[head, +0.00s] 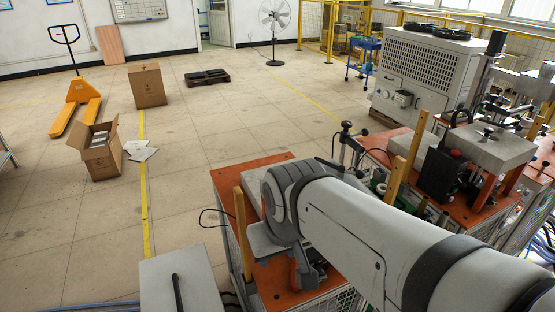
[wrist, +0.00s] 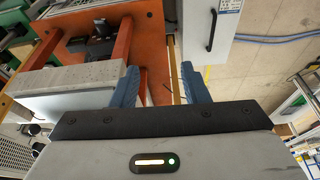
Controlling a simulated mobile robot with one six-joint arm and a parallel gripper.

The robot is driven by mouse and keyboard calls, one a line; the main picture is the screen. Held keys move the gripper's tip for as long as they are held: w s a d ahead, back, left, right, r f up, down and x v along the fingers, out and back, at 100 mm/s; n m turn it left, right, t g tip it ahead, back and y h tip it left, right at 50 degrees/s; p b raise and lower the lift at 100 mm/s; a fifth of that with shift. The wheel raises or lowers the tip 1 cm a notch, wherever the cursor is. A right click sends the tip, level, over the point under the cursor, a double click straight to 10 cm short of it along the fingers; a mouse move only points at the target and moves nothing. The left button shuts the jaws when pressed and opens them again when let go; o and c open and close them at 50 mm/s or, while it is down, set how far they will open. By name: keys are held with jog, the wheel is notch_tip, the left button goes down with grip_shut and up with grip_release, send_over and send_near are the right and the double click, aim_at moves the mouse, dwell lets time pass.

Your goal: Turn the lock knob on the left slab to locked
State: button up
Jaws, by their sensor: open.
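The left slab (head: 251,190) is a pale grey block on an orange-topped bench, mostly hidden behind my arm in the head view. In the wrist view a pale slab (wrist: 62,82) lies at the left, beside my left finger. I cannot make out its lock knob in either view; my arm may hide it. My gripper (wrist: 158,70) is open, with its two blue-grey fingers apart and nothing between them. It is over the bench edge beside the slab; I cannot tell whether it touches it.
Orange bench top (head: 270,289) carries wooden posts (head: 243,232) and black fittings. A second slab (head: 489,148) stands on the bench to the right. A grey box with a black handle (head: 178,290) stands left of the bench. Open floor lies beyond, with cartons and a yellow pallet truck (head: 80,95).

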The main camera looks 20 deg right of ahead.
jog(key=shift+o, duration=1)
jog(key=w+d+r+m+b, duration=0.1)
jog(key=w+d+r+m, duration=0.1)
jog(key=w, duration=0.3)
jog(key=w+d+r+m+g+b, duration=0.1)
jog(key=w+d+r+m+b, duration=0.1)
jog(key=w, duration=0.4)
jog(key=shift+d+r+m+g, duration=0.3)
jog(key=shift+d+r+m, duration=0.35)
jog(key=shift+m, duration=0.45)
jog(key=w+d+m, duration=0.2)
jog(key=w, duration=0.1)
jog(key=w+d+r+m+g+b, duration=0.1)
jog(key=w+d+m, duration=0.1)
jog(key=d, duration=0.1)
jog(key=w+d+r+m+b, duration=0.1)
jog(key=w+d+m, duration=0.1)
jog(key=w+d, duration=0.1)
jog(key=shift+w+r+g, duration=0.2)
jog(key=shift+w+g, duration=0.1)
jog(key=shift+g, duration=0.1)
jog(key=shift+w+d, duration=0.1)
jog(key=shift+d, duration=0.1)
jog(key=shift+f+m, duration=0.3)
jog(key=shift+f, duration=0.1)
notch_tip(320, 180, down, 7)
jog(key=shift+r, duration=0.15)
jog(key=shift+c, duration=0.3)
jog(key=c, duration=0.9)
